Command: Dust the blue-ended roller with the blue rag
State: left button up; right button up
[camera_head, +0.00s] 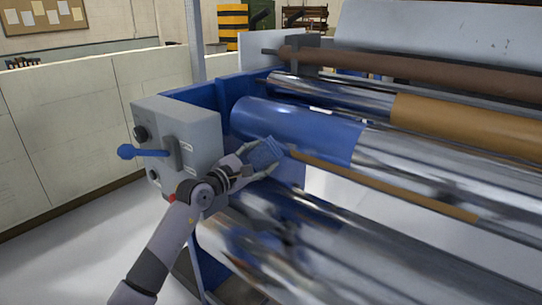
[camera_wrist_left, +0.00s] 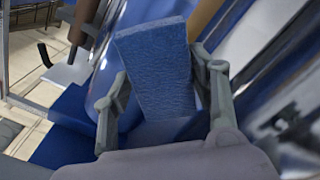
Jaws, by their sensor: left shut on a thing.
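The blue-ended roller (camera_head: 310,128) lies across the machine in the head view, with a blue left end and a shiny metal length to the right. My left gripper (camera_head: 262,156) is just in front of the blue end, on its lower side. It is shut on the blue rag (camera_head: 265,152). In the left wrist view the rag (camera_wrist_left: 160,62) stands up between the two fingers (camera_wrist_left: 165,95), textured and folded. I cannot tell whether the rag touches the roller. My right gripper is not in view.
A grey control box (camera_head: 178,140) with a blue-knobbed lever (camera_head: 126,152) stands left of my gripper.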

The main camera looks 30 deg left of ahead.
aim_at(285, 143)
pick_arm(q)
jog(key=shift+w+d+b, duration=0.2)
jog(key=shift+w+b, duration=0.2)
jog(key=shift+w, duration=2.45)
jog(key=shift+w+d+b, duration=0.1)
jog(key=shift+w+b, duration=0.2)
jog(key=shift+w, duration=0.75)
jog(key=shift+r, duration=0.1)
